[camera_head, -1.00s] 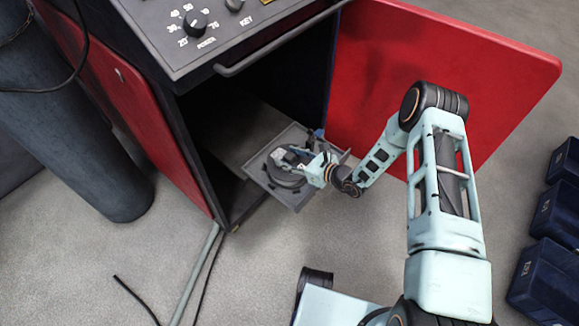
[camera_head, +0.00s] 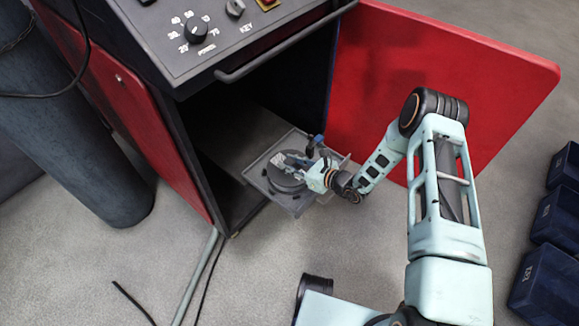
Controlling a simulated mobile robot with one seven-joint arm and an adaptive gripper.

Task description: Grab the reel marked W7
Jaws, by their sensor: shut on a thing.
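A dark round reel (camera_head: 283,182) lies on a grey tray (camera_head: 294,208) that sticks out of the open front of a cabinet. No marking can be read on it at this size. My gripper (camera_head: 287,164) reaches in from the right, low over the tray. Its jaws are shut on the reel at its upper side. The jaws partly hide the reel. I cannot tell whether the reel is clear of the tray.
The cabinet's control panel (camera_head: 225,35) and front bar handle (camera_head: 285,48) overhang the tray. A red door (camera_head: 450,90) stands open behind my arm. A blue-topped item (camera_head: 314,143) is at the tray's back edge. Dark bins (camera_head: 545,285) stand at right; a cylinder (camera_head: 75,140) at left.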

